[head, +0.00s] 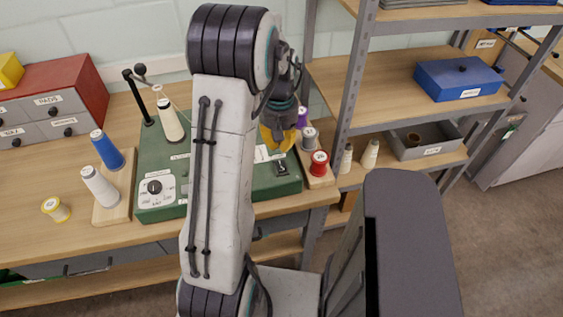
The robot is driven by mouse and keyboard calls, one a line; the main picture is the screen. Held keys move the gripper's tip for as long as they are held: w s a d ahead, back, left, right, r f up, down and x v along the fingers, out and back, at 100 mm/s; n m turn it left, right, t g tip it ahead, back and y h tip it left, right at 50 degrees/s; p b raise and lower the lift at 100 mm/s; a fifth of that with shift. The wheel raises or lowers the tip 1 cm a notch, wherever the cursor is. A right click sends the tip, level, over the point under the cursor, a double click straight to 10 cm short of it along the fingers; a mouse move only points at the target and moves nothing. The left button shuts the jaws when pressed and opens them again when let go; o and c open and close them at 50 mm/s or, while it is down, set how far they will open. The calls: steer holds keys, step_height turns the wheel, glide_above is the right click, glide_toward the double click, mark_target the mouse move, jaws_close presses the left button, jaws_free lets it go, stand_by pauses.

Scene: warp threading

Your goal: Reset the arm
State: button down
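My arm rises through the middle of the head view and bends at the top. Its far end hangs down behind the upper link. My gripper (280,135) shows there only in part, dark with yellow near its tip, over the right part of a green machine (160,205) on the wooden table. The arm link hides much of the gripper and the machine's middle. I cannot tell whether the fingers are apart or hold anything.
Blue (106,150) and white (100,188) cones stand on a wooden board, left of the machine. A yellow spool (56,209) is farther left. A red spool (319,163) stands right of the machine. A metal shelf (353,90) with a blue box (458,78) rises at right.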

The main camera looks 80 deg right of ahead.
steer(key=shift+r, duration=0.15)
stand_by(0.8)
steer(key=shift+a+m, duration=0.1)
steer(key=shift+m, duration=0.6)
steer(key=a, duration=0.2)
steer(key=a+f+m+y, duration=0.1)
steer(key=a, duration=0.1)
steer(key=a+f+m+y, duration=0.1)
steer(key=a, duration=0.1)
steer(key=shift+w+a, duration=0.3)
steer(key=w+a+r+n+t, duration=0.1)
steer(key=w+a+r+n, duration=0.4)
steer(key=a, duration=0.6)
steer(key=w+a+r+n+t+h, duration=0.1)
steer(key=w+a+r+n+t, duration=0.1)
steer(key=w+a+r+n, duration=0.3)
steer(key=w+a+r+n+t+h, duration=0.1)
steer(key=w+a+r+n, duration=0.4)
steer(key=w+a, duration=0.5)
steer(key=shift+a+r+n+t, duration=0.3)
steer(key=shift+a+n, duration=0.6)
steer(key=shift+a, duration=2.5)
